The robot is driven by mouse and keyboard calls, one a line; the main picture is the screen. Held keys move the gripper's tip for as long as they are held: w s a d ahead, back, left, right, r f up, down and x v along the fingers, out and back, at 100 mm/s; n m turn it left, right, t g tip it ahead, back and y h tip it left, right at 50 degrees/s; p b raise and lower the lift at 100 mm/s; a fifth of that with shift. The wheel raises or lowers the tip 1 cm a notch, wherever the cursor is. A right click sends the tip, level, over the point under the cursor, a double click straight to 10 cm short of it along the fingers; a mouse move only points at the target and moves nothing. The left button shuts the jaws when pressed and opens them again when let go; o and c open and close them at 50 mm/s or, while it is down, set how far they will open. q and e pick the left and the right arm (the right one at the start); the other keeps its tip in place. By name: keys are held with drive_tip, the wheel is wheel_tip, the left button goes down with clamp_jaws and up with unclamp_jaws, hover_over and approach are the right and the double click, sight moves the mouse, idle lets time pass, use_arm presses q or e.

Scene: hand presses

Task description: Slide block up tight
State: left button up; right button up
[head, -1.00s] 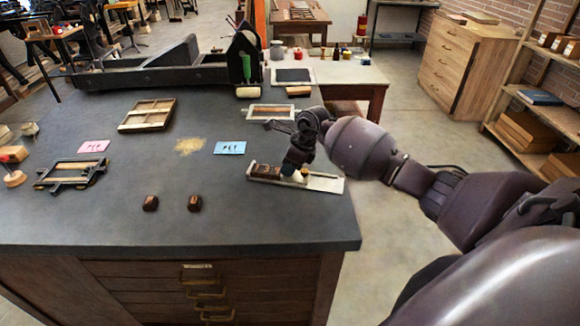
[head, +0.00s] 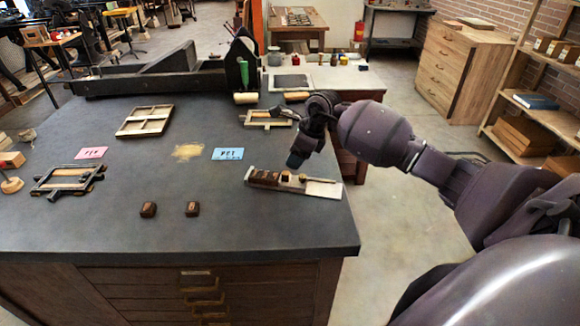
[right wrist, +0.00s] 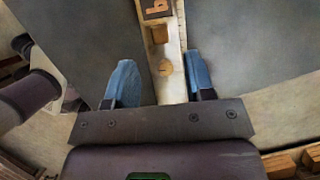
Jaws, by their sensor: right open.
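A pale, narrow composing stick (head: 325,189) lies near the right edge of the dark table. Dark brown type blocks (head: 266,178) sit at its left end. A small wooden block (head: 286,177) is beside them; in the right wrist view this block (right wrist: 160,34) is below a lettered block (right wrist: 157,9). My right gripper (head: 294,160) is above the stick. In the right wrist view its blue fingertips (right wrist: 160,82) are wide apart on either side of the stick, with nothing gripped. My left gripper is out of view.
A wooden frame (head: 268,118) is behind the stick. The front right tabletop is clear.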

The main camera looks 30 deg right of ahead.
sight(301, 176)
drive_tip(key=shift+v, duration=2.15)
